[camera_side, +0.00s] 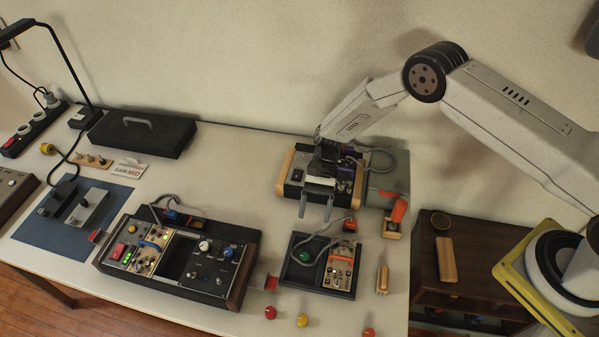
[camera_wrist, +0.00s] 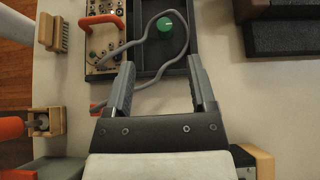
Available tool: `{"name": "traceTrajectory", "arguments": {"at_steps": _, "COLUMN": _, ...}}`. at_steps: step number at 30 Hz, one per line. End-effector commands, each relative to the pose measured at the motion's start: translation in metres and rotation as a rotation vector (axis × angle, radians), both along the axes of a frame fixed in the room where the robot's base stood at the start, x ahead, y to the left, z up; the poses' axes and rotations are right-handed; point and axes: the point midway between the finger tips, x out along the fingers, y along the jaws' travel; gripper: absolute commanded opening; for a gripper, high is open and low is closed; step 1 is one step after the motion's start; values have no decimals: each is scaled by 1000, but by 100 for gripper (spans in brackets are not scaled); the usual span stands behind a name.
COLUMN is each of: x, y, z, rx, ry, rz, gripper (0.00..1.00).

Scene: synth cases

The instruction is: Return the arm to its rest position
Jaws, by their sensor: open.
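My gripper (camera_side: 315,213) is open, its two grey fingers spread apart and pointing down. In the side view it hangs in front of the wood-sided module box (camera_side: 289,181) by the back wall. In the wrist view my gripper (camera_wrist: 161,72) has nothing between its fingers. Past the fingertips lies a dark tray (camera_wrist: 190,70) with a green knob (camera_wrist: 165,25), a grey cable and a small module panel (camera_wrist: 103,28). The gripper's height above the table is hard to tell.
A larger console (camera_side: 240,238) stands left of the dark tray (camera_side: 288,276). An orange-handled tool (camera_side: 399,210) stands in a small wooden holder to the right. Loose coloured knobs, including a yellow one (camera_side: 302,320), lie along the front. A black case (camera_side: 140,134) sits at the back left.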

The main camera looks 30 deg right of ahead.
Motion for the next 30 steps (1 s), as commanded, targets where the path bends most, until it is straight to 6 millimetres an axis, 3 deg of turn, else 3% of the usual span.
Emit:
{"name": "traceTrajectory", "arguments": {"at_steps": 14, "x": -5, "y": -53, "z": 68, "rx": -151, "ry": -306, "rz": 114, "gripper": 72}}
{"name": "traceTrajectory", "arguments": {"at_steps": 30, "x": -43, "y": -120, "z": 139, "rx": -312, "ry": -672, "rz": 313, "gripper": 72}}
